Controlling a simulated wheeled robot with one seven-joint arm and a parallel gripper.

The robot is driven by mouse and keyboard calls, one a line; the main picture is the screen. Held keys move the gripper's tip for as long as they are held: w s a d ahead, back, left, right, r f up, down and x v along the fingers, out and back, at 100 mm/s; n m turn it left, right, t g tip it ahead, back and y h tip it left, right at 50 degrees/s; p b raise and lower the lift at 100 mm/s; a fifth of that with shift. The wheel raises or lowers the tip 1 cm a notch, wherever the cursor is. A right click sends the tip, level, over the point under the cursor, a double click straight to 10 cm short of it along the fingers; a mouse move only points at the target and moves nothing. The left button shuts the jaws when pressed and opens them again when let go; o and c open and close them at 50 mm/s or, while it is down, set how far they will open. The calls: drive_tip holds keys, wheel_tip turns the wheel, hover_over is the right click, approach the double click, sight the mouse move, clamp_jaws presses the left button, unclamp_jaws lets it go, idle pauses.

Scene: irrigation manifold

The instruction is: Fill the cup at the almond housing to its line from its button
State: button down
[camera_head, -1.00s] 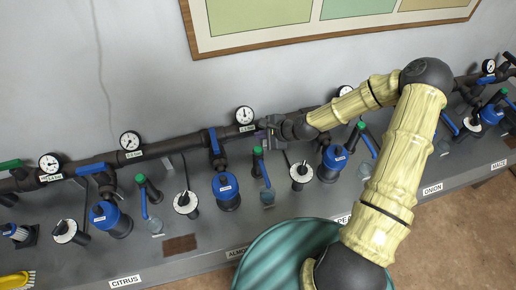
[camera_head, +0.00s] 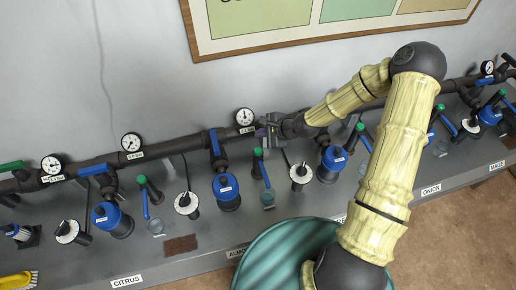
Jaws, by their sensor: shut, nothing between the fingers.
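The ALMOND label (camera_head: 237,253) is on the bench front, partly hidden by a teal round thing. The blue-topped housing (camera_head: 227,190) stands behind this label. A small clear cup (camera_head: 267,199) sits to its right, below a green-topped tap with a blue lever (camera_head: 262,170). The cup's line and water level are too small to make out. I cannot tell which part is the button. My gripper (camera_head: 264,131) is shut and empty, up by the dark pipe, above and behind the cup and apart from it.
A dark pipe (camera_head: 88,171) with gauges (camera_head: 245,116) runs along the wall. White dials (camera_head: 300,175) and more blue housings (camera_head: 332,160) stand close on both sides. The teal round thing (camera_head: 280,250) is in front of the bench. A brown pad (camera_head: 181,245) lies at left.

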drive_tip(key=shift+s+r+p, duration=0.1)
drive_tip(key=shift+r+p, duration=0.25)
drive_tip(key=shift+r, duration=0.6)
drive_tip(key=b, duration=0.6)
hover_over(261, 151)
wheel_tip(261, 151, down, 6)
drive_tip(key=shift+s+f, duration=0.1)
drive_tip(key=shift+f+b, duration=0.9)
drive_tip(key=shift+f, duration=0.4)
drive_tip(key=shift+f, duration=0.1)
idle(0.4)
drive_tip(key=shift+f, duration=0.3)
